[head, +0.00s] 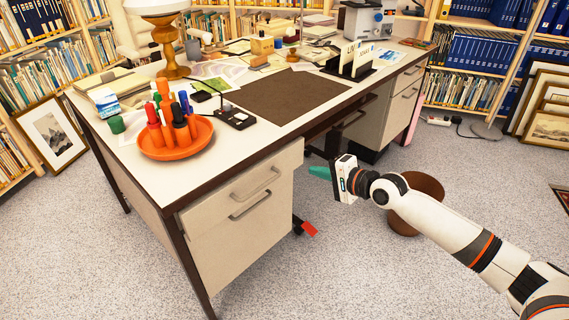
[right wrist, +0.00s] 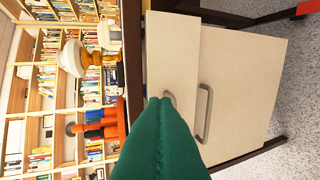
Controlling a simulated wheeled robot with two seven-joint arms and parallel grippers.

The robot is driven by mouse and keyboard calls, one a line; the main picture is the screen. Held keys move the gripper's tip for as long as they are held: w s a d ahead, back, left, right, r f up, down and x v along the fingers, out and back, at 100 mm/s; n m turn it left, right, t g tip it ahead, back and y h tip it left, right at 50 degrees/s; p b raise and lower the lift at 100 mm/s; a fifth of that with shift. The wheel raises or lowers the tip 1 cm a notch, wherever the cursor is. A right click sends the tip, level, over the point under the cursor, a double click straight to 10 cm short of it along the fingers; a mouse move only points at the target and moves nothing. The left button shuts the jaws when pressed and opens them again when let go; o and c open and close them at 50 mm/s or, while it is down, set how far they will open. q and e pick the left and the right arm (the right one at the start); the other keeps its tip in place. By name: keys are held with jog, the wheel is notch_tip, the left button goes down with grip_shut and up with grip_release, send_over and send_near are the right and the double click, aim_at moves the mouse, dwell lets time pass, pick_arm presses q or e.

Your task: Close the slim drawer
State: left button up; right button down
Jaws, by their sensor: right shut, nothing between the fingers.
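The slim drawer (head: 240,181) is the upper drawer in the desk's near pedestal, with a grey bar handle. Its front stands a little proud of the deeper drawer (head: 245,245) below, so it looks slightly open. In the right wrist view, turned sideways, the slim drawer front (right wrist: 173,50) is the narrow pale panel beside the larger front. My right gripper (head: 320,172) is shut and empty, to the right of the drawer front in the head view. Its green fingers (right wrist: 165,100) point toward the slim drawer and partly hide its handle. I cannot tell whether they touch. My left gripper is not in view.
The desk top (head: 160,85) carries an orange tray (head: 165,154) of markers near the corner, a lamp and papers. A brown bin (head: 415,205) stands on the floor behind my right arm. Open carpet (head: 370,280) lies in front of the desk.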

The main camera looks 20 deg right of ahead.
aim_at(278, 157)
jog(key=b+x, duration=0.1)
jog(key=x, duration=0.2)
jog(key=b+x, duration=0.1)
jog(key=x, duration=0.3)
jog(key=b+x, duration=0.1)
jog(key=x, duration=0.3)
jog(key=shift+w+r, duration=0.1)
jog(key=shift+r, duration=0.25)
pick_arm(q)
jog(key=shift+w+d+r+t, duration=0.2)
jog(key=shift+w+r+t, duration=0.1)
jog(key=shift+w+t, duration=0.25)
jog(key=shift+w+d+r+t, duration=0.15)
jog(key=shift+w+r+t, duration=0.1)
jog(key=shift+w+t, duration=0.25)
pick_arm(e)
jog(key=shift+w+a, duration=0.2)
jog(key=shift+w, duration=0.15)
